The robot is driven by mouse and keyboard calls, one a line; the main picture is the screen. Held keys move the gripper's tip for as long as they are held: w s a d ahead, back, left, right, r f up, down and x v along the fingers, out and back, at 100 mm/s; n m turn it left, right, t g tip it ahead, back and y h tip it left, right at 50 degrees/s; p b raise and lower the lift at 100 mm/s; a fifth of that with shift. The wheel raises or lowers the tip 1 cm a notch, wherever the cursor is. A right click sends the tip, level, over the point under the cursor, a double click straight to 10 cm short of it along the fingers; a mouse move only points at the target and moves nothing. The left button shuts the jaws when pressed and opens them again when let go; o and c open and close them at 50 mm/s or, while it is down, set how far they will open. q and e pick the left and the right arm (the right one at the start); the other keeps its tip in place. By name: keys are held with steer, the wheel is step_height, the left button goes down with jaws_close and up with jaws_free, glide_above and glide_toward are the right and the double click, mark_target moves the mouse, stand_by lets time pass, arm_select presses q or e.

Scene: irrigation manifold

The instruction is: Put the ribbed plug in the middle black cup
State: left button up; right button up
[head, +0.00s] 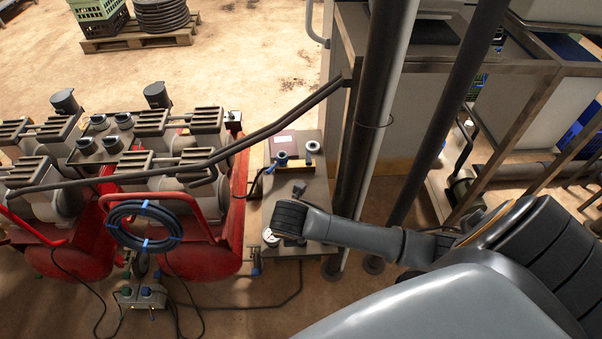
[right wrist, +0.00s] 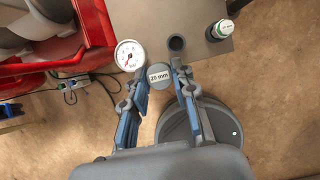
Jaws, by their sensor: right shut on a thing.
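My right gripper (right wrist: 161,80) is shut on a round grey-green piece with a white "20 mm" label, which I take to be the ribbed plug (right wrist: 159,75); no ribs show from above. In the right wrist view a round black cup (right wrist: 177,43) with a dark opening stands just beyond the fingertips. I cannot tell whether it is the middle cup. In the head view my right gripper (head: 289,222) is over the front of the bench, and its wrist hides the plug and fingertips. My left gripper is in neither view.
A pressure gauge (right wrist: 130,55) sits close left of the fingers. A labelled cylinder with a green top (right wrist: 222,29) stands farther right. Red pump carts (head: 195,220) flank the bench (head: 318,190) on the left. Dark upright pipes (head: 372,110) rise on its right.

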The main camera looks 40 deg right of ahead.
steer(key=d+f, duration=0.1)
steer(key=f, duration=0.2)
steer(key=w+d+f, duration=0.1)
steer(key=d+f, duration=0.2)
steer(key=f, duration=0.2)
steer(key=shift+w+d+f+b, duration=0.2)
steer(key=shift+w+f+b, duration=0.1)
steer(key=shift+f, duration=0.15)
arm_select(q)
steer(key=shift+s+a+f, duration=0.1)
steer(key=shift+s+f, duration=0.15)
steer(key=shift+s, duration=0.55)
arm_select(e)
steer(key=shift+f, duration=0.15)
steer(key=o, duration=0.8)
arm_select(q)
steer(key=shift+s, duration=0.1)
arm_select(e)
steer(key=shift+s+a+r, duration=0.1)
steer(key=shift+r, duration=0.5)
arm_select(q)
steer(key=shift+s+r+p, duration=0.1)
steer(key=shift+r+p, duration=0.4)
steer(key=shift+p, duration=0.05)
arm_select(e)
steer(key=v, duration=1.1)
